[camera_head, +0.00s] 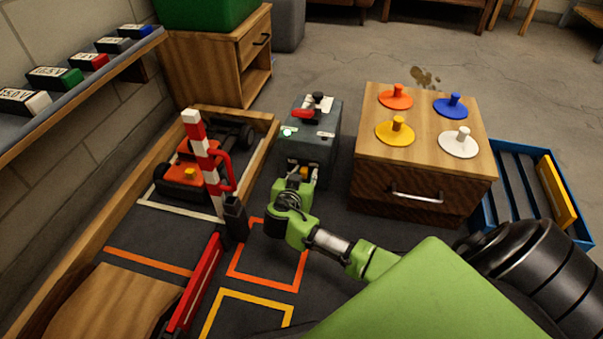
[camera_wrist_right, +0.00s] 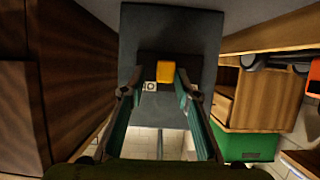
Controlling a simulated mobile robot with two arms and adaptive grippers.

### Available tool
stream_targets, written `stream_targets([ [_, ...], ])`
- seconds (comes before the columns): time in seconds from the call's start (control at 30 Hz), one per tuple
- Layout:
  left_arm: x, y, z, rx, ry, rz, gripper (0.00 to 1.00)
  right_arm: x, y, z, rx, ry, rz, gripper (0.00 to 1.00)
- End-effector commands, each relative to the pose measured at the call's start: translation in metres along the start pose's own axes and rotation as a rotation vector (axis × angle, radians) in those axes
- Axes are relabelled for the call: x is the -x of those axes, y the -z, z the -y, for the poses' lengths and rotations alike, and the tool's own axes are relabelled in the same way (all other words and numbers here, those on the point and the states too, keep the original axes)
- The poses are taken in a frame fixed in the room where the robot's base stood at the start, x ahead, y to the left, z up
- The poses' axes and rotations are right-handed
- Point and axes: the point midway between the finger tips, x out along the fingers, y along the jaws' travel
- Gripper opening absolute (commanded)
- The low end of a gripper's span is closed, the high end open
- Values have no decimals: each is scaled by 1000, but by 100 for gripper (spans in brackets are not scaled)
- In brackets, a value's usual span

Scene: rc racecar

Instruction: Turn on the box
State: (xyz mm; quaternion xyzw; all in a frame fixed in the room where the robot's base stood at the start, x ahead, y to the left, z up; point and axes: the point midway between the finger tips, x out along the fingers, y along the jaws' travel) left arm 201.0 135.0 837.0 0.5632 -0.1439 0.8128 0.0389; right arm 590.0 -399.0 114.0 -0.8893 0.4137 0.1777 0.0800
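The box (camera_head: 318,151) is dark grey and stands on the floor between the track and the wooden drawer cabinet. Its top carries a red-and-black lever, a small green-lit round part and a small white label. A yellow-orange button (camera_wrist_right: 165,71) shows on a dark patch of its face in the right wrist view, with a small white square part beside it. My right gripper (camera_head: 298,178) is at the near side of the box. In the wrist view my right gripper (camera_wrist_right: 158,82) is open, with its fingers either side of the button. Contact cannot be told. My left gripper is out of view.
The drawer cabinet (camera_head: 405,185) with coloured knobbed discs stands close right of the box. A red-and-white barrier post (camera_head: 203,155) and an orange car (camera_head: 183,178) are to the left. A blue crate (camera_head: 512,180) lies far right. Open floor lies behind.

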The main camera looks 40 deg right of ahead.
Motion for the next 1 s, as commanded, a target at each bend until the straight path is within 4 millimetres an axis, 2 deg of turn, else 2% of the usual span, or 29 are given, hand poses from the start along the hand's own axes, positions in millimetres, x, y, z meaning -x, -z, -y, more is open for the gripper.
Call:
stream_targets([
  [0.37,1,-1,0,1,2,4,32,3,0,2,-1,6,1,33],
  [0.47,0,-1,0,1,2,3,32,14,-1,3,-2,7,3,33],
  [0.8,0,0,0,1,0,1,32,66,-1,0,-2,3,3,33],
  [1.0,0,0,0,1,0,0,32,75,0,0,-1,2,1,33],
])
